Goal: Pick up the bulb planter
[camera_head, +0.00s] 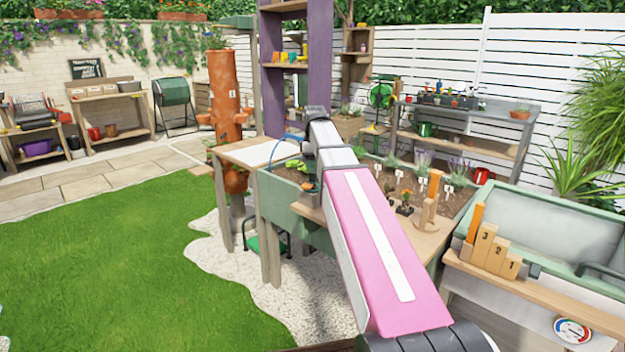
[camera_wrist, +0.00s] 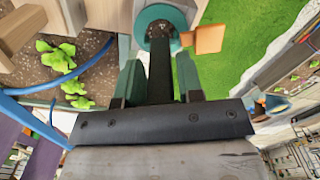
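In the wrist view, a round teal piece with a dark centre (camera_wrist: 158,27) lies beyond my fingertips; it looks like part of the bulb planter, but I cannot be sure. A dark bar runs from it down between the fingers of my gripper (camera_wrist: 159,72). The two green fingers stand apart on either side of this bar. I cannot tell whether they press on it. In the head view, my gripper (camera_head: 309,186) is at the far left end of the planting bed (camera_head: 330,208), and my arm hides much of that area. I cannot make out a bulb planter there.
An orange flat piece (camera_wrist: 209,38) is right of the teal piece. A terracotta tower planter (camera_head: 225,95) stands at the left. Open lawn (camera_head: 110,260) lies left of the bed.

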